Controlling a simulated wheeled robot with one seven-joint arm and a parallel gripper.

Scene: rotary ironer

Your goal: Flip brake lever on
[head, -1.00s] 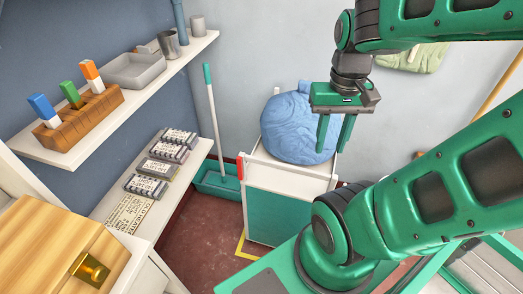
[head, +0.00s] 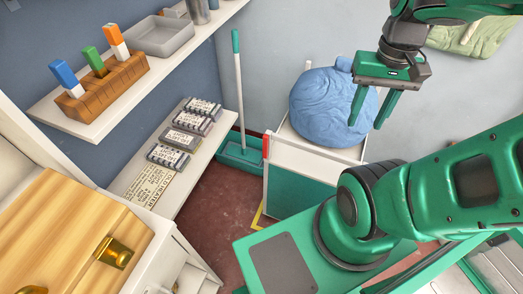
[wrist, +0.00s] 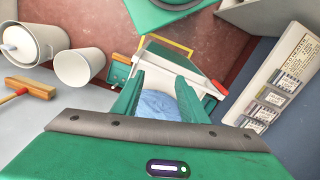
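A red lever-like piece (head: 265,146) stands at the front left corner of a white and teal cart (head: 300,160). It also shows in the wrist view (wrist: 219,87), at the cart's edge. I cannot tell for sure that it is the brake lever, or which setting it is in. My gripper (head: 369,125) is open and empty, its two green fingers pointing down in front of a blue cloth bundle (head: 325,100) in the cart. In the wrist view the bundle (wrist: 158,106) shows between the fingers. In the picture, the red piece is left of the gripper and apart from it.
A low shelf (head: 140,195) with several labelled packs is left of the cart. A wooden cabinet top (head: 50,235) with a brass knob fills the lower left. White bins (wrist: 80,66) show in the wrist view. Some red floor is clear.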

